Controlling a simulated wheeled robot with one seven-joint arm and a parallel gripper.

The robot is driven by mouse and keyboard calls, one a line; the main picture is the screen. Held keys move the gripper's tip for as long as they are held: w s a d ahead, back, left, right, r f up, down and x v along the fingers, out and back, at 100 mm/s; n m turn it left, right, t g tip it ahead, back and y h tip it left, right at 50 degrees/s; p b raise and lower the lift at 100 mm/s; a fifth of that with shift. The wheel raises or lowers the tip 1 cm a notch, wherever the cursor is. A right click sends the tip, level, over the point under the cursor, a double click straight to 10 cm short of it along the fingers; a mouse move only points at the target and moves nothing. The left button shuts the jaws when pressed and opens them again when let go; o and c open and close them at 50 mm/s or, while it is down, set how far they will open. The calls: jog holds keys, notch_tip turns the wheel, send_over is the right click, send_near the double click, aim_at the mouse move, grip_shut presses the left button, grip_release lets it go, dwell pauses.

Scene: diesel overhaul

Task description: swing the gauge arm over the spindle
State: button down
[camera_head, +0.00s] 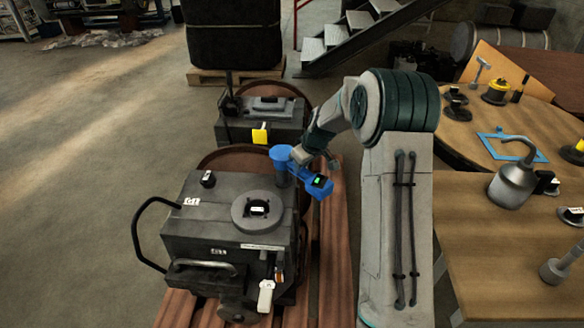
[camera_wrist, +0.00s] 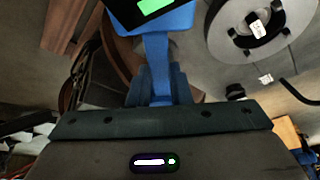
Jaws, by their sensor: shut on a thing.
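The blue gauge arm (camera_head: 302,174) stands on a post at the back right of the grey machine block (camera_head: 205,222). My gripper (camera_head: 300,158) is shut on the gauge arm. In the wrist view the blue bar (camera_wrist: 157,60) runs between the jaws (camera_wrist: 157,88), and the spindle (camera_wrist: 258,28) is at upper right.
A black handle (camera_head: 142,235) sticks out left of the block. A white-tipped lever (camera_head: 266,295) stands at its front. A second grey unit with a yellow tag (camera_head: 260,134) is behind. Wooden tables (camera_head: 490,235) with an oil can (camera_head: 512,182) are at the right.

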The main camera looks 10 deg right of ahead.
jog(key=a+m+h+p, duration=0.5)
jog(key=a+m, duration=0.5)
jog(key=m, duration=0.3)
jog(key=shift+w+a+m, duration=0.15)
jog(key=shift+w+m, duration=0.05)
jog(key=shift+m, duration=0.2)
jog(key=shift+r, duration=0.1)
jog(key=c, duration=1.3)
grip_release()
jog(key=shift+a, duration=0.1)
jog(key=p+v, duration=0.1)
jog(key=v, duration=1.2)
jog(key=shift+a+r, duration=0.2)
jog(key=shift+r, duration=0.15)
